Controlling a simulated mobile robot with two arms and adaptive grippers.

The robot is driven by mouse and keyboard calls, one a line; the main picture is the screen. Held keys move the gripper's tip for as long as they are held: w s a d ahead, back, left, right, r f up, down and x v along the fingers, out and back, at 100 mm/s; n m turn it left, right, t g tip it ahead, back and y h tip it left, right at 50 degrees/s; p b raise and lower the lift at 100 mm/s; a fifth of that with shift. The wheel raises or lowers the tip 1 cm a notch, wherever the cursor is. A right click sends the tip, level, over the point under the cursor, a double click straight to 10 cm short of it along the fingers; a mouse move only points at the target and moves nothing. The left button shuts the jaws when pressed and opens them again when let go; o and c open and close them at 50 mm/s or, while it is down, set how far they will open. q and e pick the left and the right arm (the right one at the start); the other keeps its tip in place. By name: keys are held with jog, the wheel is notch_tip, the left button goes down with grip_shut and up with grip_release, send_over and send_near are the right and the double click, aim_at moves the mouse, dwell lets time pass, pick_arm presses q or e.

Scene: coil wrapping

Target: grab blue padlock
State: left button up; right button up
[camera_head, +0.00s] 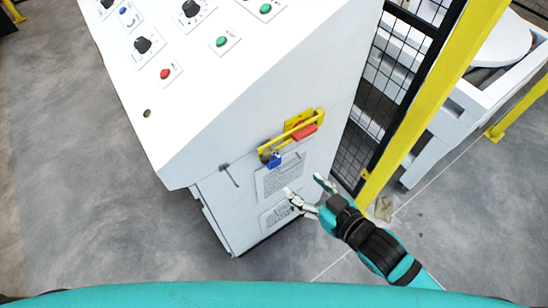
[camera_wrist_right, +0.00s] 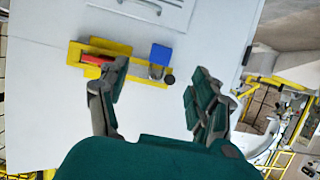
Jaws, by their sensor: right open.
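The blue padlock (camera_head: 274,159) hangs at the lower left end of a yellow lockout bracket (camera_head: 290,138) on the side of the white control cabinet. A red part (camera_head: 304,132) sits in the bracket's upper right end. My right gripper (camera_head: 306,192) is open and empty, below and to the right of the padlock, apart from it. In the right wrist view the padlock (camera_wrist_right: 160,54) lies between the lines of the two open fingers (camera_wrist_right: 158,84), ahead of them. One finger partly covers the bracket and the red part. My left gripper is not in view.
The white cabinet (camera_head: 240,100) has knobs and buttons on its sloped top. Grey floor lies open at left.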

aim_at(276, 165)
jog(key=x, duration=0.3)
jog(key=p+x, duration=0.1)
jog(key=x, duration=0.2)
jog(key=r+x, duration=0.1)
jog(key=x, duration=0.3)
jog(key=shift+w+a+f, duration=0.1)
jog(key=shift+a, duration=0.25)
jog(key=shift+w+a+f, duration=0.2)
jog(key=shift+w, duration=0.1)
jog(key=shift+s, duration=0.1)
jog(key=shift+c, duration=1.1)
jog(key=c, duration=1.1)
